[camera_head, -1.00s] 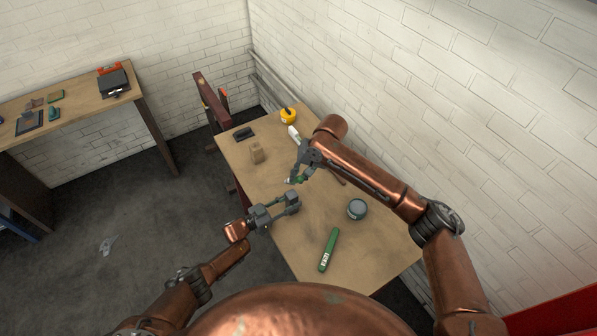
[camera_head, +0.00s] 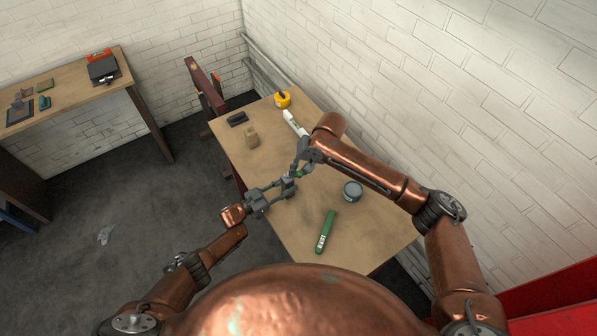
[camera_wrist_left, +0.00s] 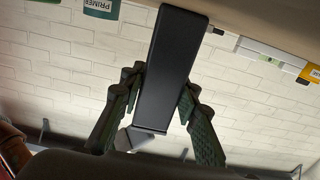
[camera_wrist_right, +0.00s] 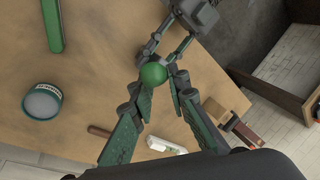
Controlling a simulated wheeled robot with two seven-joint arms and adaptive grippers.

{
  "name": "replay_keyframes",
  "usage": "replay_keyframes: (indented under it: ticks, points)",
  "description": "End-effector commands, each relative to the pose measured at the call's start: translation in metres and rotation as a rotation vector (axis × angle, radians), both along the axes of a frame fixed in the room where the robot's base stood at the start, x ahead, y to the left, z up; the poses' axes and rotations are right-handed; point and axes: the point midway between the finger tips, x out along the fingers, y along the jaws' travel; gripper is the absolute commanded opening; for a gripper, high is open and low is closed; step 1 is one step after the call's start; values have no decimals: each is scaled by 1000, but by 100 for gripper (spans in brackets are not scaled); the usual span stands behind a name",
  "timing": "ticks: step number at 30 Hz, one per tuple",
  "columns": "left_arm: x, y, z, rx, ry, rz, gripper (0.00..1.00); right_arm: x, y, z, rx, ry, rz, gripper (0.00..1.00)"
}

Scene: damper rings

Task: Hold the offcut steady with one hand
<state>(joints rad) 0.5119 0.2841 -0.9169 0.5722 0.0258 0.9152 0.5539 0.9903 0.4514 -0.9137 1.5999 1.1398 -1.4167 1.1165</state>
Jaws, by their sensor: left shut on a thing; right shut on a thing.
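A long dark grey bar (camera_wrist_left: 164,70), which looks like the offcut, lies between the fingers of my left gripper (camera_head: 287,187) in the left wrist view. That gripper is shut on it over the table. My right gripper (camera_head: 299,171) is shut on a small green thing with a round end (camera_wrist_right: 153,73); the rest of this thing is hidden. In the head view the two grippers' tips are close together, with the right one just above and behind the left. I cannot tell whether the green thing touches the bar.
Open tabletop lies around the green stick.

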Motion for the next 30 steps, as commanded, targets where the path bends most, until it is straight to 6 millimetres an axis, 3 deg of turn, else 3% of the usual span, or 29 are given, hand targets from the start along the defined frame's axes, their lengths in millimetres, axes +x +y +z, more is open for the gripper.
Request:
replay_keyframes:
  ticks: [10, 12, 30]
  points:
    - [1, 0, 1, -2, -1, 0, 0, 19, 14, 2, -1, 3, 0, 0]
    - [1, 0, 1, -2, -1, 0, 0, 20, 14, 23, 1, -4, 2, 0]
    - [1, 0, 1, -2, -1, 0, 0, 20, 14, 74, 0, 0, 1, 0]
